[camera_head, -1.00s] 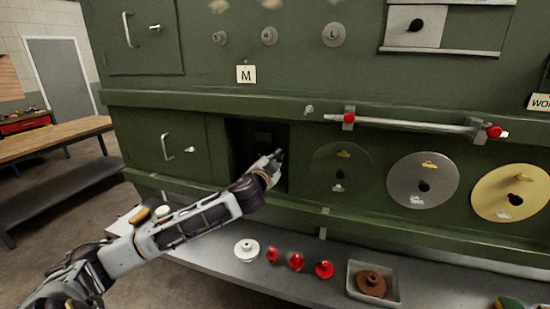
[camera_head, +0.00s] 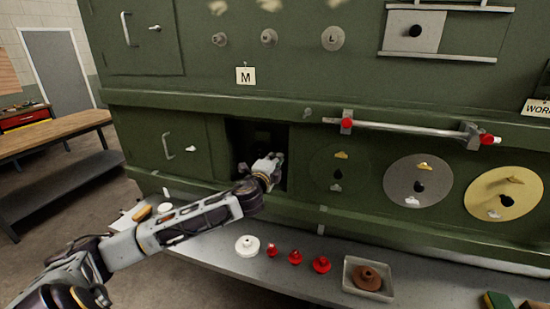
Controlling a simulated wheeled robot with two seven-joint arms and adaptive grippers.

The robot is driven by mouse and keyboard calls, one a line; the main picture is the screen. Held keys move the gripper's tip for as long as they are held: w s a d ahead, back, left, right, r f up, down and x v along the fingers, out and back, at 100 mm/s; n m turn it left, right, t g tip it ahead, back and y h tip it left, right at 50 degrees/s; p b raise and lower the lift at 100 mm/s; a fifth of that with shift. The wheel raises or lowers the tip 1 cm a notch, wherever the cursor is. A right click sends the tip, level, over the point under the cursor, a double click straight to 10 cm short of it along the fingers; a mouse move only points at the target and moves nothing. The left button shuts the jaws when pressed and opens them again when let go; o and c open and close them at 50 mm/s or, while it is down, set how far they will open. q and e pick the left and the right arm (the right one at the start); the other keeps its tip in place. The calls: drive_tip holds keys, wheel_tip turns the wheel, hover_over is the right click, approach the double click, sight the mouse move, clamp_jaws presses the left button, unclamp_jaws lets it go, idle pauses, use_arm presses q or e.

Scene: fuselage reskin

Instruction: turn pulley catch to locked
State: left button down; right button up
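My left gripper (camera_head: 273,160) is at the lower right part of a dark square opening (camera_head: 240,145) in the green panel wall. Its arm comes in from the lower left. The fingertips are small and dark against the opening, so I cannot tell whether they are open or shut or touch anything. A dark, blocky shape (camera_head: 262,137) shows faintly inside the opening, above the gripper. I cannot make out a pulley catch for certain; it may be in the shadow or behind the gripper. My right gripper is not in view.
Green, grey and yellow discs (camera_head: 505,193) stand right of the opening, below a rail (camera_head: 410,128) with red-capped ends. The grey shelf below holds a white disc (camera_head: 247,246), red knobs (camera_head: 295,257) and a tray (camera_head: 350,285) with a brown part. A tag M (camera_head: 245,76) hangs above.

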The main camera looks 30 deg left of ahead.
use_arm(q)
drive_tip(key=shift+m, duration=0.3)
drive_tip(key=c, duration=1.7)
unclamp_jaws()
drive_tip(key=shift+o, duration=0.2)
drive_tip(key=shift+s, duration=0.15)
drive_tip(key=v, duration=1.1)
drive_tip(key=shift+s+d, duration=0.2)
drive_tip(key=shift+s, duration=0.1)
